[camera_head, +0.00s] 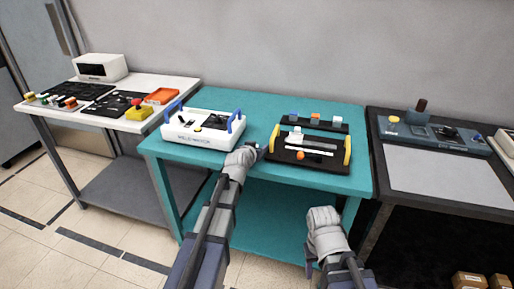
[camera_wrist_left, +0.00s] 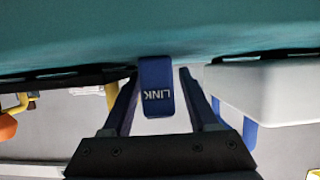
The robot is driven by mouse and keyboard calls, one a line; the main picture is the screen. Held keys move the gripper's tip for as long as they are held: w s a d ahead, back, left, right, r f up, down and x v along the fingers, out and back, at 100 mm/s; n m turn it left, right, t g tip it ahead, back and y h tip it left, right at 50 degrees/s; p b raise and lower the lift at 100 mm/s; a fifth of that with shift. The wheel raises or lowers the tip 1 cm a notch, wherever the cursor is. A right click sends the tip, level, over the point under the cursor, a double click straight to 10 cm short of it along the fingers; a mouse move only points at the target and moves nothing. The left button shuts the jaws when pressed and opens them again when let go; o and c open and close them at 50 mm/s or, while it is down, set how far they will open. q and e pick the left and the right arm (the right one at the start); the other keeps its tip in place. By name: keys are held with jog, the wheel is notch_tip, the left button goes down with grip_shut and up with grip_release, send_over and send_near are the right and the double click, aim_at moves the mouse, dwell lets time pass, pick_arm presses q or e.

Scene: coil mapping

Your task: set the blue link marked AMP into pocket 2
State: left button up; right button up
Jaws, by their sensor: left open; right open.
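A blue link (camera_wrist_left: 156,88) lettered LINK shows in the left wrist view, between the two fingers of my left gripper (camera_wrist_left: 157,98). The fingers are apart with a gap at the link's right side. No AMP marking is legible. In the head view my left gripper (camera_head: 260,151) is low over the teal table, between a white device and a black fixture (camera_head: 283,154). A rack behind the fixture carries a blue block (camera_head: 294,116), an orange block and a white block. Pocket numbers are too small to read. My right gripper (camera_head: 309,260) is open and empty before the table.
The white device (camera_head: 200,132) with blue handles stands left of my left gripper. The fixture's yellow handles (camera_head: 347,145) rise at its sides. A white bench (camera_head: 150,88) with panels stands left, a dark bench (camera_head: 440,170) right. The teal table (camera_head: 240,100) is clear at the back.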

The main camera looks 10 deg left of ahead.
pick_arm(q)
jog(key=p+v, duration=0.4)
jog(key=v, duration=0.8)
